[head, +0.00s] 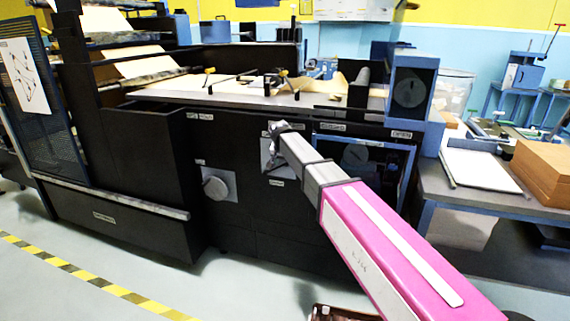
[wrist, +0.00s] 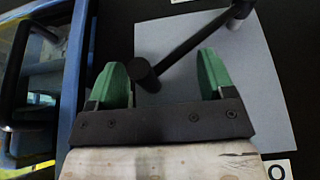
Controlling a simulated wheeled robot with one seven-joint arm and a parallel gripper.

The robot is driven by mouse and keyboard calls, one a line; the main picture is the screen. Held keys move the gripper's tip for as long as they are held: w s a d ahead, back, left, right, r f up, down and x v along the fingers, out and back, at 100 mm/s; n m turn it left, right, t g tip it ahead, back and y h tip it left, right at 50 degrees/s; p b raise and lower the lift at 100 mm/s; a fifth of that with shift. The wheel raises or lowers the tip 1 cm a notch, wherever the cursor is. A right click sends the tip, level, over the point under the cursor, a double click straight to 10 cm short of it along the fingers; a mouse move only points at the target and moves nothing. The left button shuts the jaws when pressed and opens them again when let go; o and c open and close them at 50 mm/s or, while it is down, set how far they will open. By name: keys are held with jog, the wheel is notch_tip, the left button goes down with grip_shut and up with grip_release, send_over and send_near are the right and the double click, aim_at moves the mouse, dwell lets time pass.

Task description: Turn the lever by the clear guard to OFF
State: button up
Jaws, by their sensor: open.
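The lever (wrist: 195,45) is a black rod on a light grey plate (wrist: 265,100). In the wrist view it runs from a pivot at the upper right down-left to a thick round end. My gripper (wrist: 163,72) is open, with two green fingertips. The lever's round end shows between the fingertips, closer to the left one; I cannot tell whether they touch. The clear guard (wrist: 45,60) in its blue frame stands left of the plate in the wrist view. In the head view my gripper (head: 278,130) is in front of the plate (head: 265,158) and hides the lever.
The guard's blue frame (head: 408,170) is right of my gripper in the head view. A round knob (head: 214,188) on another plate is to the left. Dark machine panels surround them. The floor in front (head: 235,285) is mostly clear, with a yellow-black stripe.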

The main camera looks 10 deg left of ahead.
jog(key=shift+w+f, duration=0.1)
jog(key=shift+f, duration=0.2)
jog(key=c, duration=1.2)
jog(key=shift+d+f+y, duration=0.3)
jog(key=shift+d, duration=0.05)
jog(key=shift+c, duration=0.2)
jog(key=shift+d+f+y, duration=0.4)
jog(key=shift+f, duration=0.4)
jog(key=shift+d+f, duration=0.1)
jog(key=shift+f, duration=0.15)
jog(key=o, duration=1.2)
jog(key=shift+f, duration=0.1)
